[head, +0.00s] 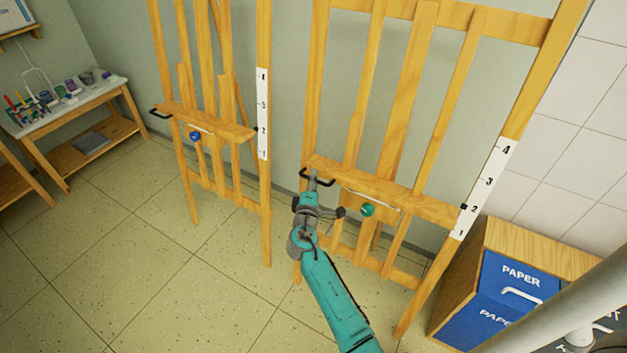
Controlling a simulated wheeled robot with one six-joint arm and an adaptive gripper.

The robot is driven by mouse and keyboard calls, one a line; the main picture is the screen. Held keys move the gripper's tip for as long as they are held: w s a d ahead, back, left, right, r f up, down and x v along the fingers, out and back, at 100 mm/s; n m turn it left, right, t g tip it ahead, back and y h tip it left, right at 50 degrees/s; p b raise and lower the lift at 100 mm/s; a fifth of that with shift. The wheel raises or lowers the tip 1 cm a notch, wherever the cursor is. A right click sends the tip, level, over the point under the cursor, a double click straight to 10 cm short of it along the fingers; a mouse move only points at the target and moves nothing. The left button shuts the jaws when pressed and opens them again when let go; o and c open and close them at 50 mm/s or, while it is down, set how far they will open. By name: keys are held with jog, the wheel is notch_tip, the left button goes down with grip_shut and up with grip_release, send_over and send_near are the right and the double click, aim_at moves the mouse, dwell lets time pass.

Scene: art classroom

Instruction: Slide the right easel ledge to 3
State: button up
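The right easel (424,60) is wooden, with a ledge (390,190) across its front. A black handle (328,182) sits at the ledge's left end and a green knob (367,210) below its middle. A white scale (486,185) marked 1 to 4 runs up the right leg. The small black pointer (463,206) is level with 2. My gripper (313,178) is at the black handle, overlapping it in the picture. Its fingers are too small and partly hidden to tell whether they are open or closed on the handle.
A left easel (208,60) has its own ledge (205,122), blue knob (195,136) and scale (263,115). A cabinet (465,265) with blue PAPER drawers (515,280) stands close at right. A table (75,100) with art supplies is at left. Open tiled floor (150,260) lies at front left.

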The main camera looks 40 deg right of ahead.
jog(key=shift+w+d, duration=0.1)
jog(key=shift+d, duration=0.1)
grip_shut()
notch_tip(320, 180, up, 10)
jog(key=d, duration=0.1)
jog(key=shift+w+d, duration=0.35)
grip_release()
